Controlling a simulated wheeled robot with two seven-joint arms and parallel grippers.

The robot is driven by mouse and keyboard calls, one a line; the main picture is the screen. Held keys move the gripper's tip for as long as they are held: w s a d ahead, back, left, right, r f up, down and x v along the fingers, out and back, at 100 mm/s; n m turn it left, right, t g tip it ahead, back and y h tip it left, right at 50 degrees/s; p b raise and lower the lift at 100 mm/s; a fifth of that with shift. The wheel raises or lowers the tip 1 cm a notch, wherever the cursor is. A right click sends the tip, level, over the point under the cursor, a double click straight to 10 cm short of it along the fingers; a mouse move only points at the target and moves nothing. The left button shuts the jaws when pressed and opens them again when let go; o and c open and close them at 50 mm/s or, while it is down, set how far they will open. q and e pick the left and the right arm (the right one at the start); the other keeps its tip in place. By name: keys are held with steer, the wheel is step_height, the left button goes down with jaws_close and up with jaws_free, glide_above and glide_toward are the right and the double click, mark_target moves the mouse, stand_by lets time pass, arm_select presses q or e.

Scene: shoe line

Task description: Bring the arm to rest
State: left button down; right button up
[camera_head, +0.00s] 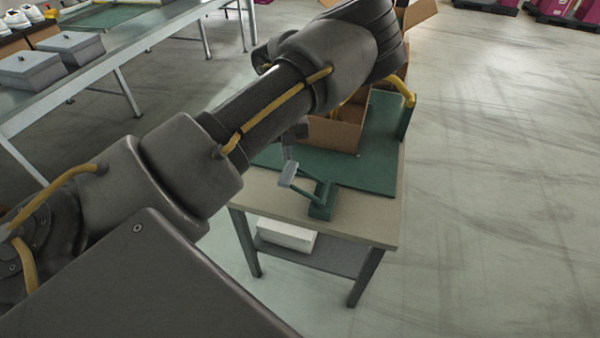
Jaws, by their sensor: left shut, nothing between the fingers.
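My left arm (265,105) comes in from the lower left and reaches across the view to the top middle. It hangs above the small table (370,225) and hides part of it. What shows of my left gripper (290,152) is a small dark part below the arm, over the table's left side; it is shut and empty. The arm hides most of it. My right gripper is not in view.
An open cardboard box (338,135) stands on the green mat (370,175). A green stand with a grey pad (321,203) is at the table's front. A white box (286,236) lies on the lower shelf. A long bench with grey boxes (30,69) is left.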

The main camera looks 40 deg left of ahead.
arm_select(q)
steer(key=shift+r, duration=0.7)
steer(key=shift+f, duration=0.1)
